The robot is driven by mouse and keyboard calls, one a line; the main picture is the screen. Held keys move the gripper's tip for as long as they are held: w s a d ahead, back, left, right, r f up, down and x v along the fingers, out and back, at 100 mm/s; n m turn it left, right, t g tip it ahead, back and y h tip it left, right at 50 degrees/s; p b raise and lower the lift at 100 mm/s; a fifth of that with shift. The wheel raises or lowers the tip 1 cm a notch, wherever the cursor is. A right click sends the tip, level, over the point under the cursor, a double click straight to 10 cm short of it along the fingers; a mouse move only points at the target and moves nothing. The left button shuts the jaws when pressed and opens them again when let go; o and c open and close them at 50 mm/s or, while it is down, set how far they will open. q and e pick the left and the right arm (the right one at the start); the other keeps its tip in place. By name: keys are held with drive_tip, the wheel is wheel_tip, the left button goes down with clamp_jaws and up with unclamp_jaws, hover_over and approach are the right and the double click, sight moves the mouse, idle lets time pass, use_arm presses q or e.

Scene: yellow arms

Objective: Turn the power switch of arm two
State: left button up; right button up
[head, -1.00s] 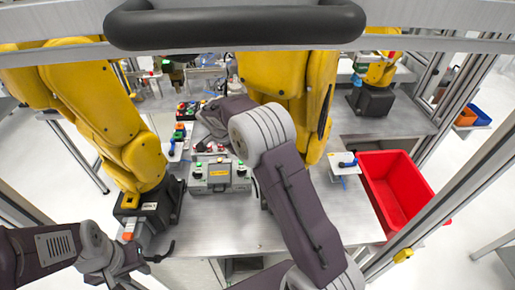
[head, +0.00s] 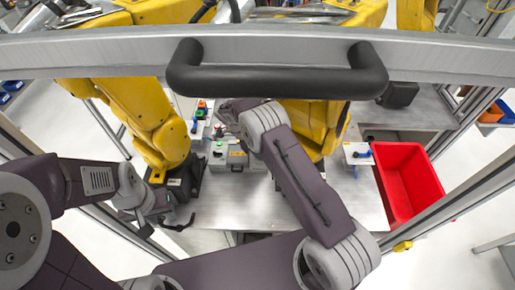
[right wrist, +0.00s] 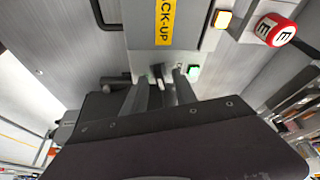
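In the right wrist view my right gripper (right wrist: 164,86) points at a grey panel with a yellow label ending in "CK-UP" (right wrist: 164,22). A lit green button (right wrist: 193,72) is just right of the fingers. In the head view the right gripper is hidden beyond my forearm. A grey control box (head: 228,158) with a green button stands on the table. My left gripper (head: 165,224) is open and empty at the lower left, over the near table edge.
Yellow robot arms (head: 150,115) stand at left and centre. A red bin (head: 408,182) is on the right. The table front (head: 270,212) is bare.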

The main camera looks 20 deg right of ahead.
drive_tip(key=shift+f, duration=0.15)
clamp_jaws()
